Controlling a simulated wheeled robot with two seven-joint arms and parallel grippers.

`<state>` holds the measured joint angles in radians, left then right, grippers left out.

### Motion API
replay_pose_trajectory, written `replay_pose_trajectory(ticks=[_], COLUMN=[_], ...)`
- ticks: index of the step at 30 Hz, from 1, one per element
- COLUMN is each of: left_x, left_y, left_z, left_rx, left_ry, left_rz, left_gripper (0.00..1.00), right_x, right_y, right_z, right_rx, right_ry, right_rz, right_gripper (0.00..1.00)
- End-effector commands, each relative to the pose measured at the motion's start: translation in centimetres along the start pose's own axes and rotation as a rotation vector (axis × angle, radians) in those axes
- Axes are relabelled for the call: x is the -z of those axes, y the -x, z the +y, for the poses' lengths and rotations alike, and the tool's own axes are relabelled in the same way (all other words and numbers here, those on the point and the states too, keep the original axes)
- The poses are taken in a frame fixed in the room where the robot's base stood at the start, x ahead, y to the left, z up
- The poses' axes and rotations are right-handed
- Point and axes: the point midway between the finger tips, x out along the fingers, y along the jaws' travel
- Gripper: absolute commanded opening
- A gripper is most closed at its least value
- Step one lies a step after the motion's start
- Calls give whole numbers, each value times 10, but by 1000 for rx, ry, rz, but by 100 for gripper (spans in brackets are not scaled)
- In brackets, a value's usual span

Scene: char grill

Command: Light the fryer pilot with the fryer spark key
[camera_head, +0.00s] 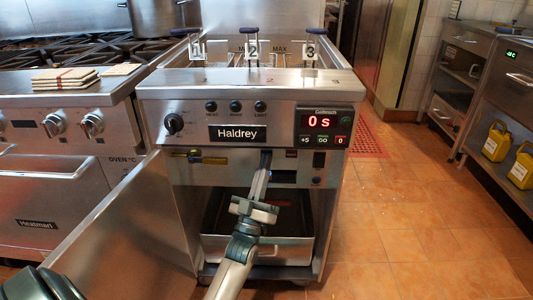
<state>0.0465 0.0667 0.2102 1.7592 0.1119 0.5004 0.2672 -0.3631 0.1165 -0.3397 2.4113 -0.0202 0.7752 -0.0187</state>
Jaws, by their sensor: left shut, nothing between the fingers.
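The Haldrey fryer (250,82) stands in the middle with its lower cabinet open. My left gripper (265,158) points up and forward at the panel under the fryer's front, right of centre. Its fingers are together with nothing between them. The fingertips are at a dark spot on that panel; I cannot tell whether they touch it. A brass valve handle (194,155) lies horizontal to the left. A small dark part (292,154) and a dark blue window (285,177) are to the right. I cannot tell which part is the spark key. My right gripper is not in view.
The fryer's open door (125,230) juts out at the left. A metal drawer or pan (258,248) sits low in the cabinet. A range (50,130) stands at the left. Open tiled floor (420,240) lies to the right, before shelves with yellow jugs (497,141).

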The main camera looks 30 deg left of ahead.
Motion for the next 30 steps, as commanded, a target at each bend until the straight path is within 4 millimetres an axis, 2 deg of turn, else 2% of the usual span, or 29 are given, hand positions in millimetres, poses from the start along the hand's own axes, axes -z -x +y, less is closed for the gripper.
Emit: replay_pose_trajectory(ticks=[19,30], left_x=[6,20], left_y=[7,25], left_z=[6,20], left_rx=[0,0], left_ry=[0,0], left_rz=[1,0], left_gripper=[0,0], right_x=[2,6], right_y=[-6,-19], right_z=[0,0], right_rx=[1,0], right_ry=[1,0], right_rz=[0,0], right_gripper=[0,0])
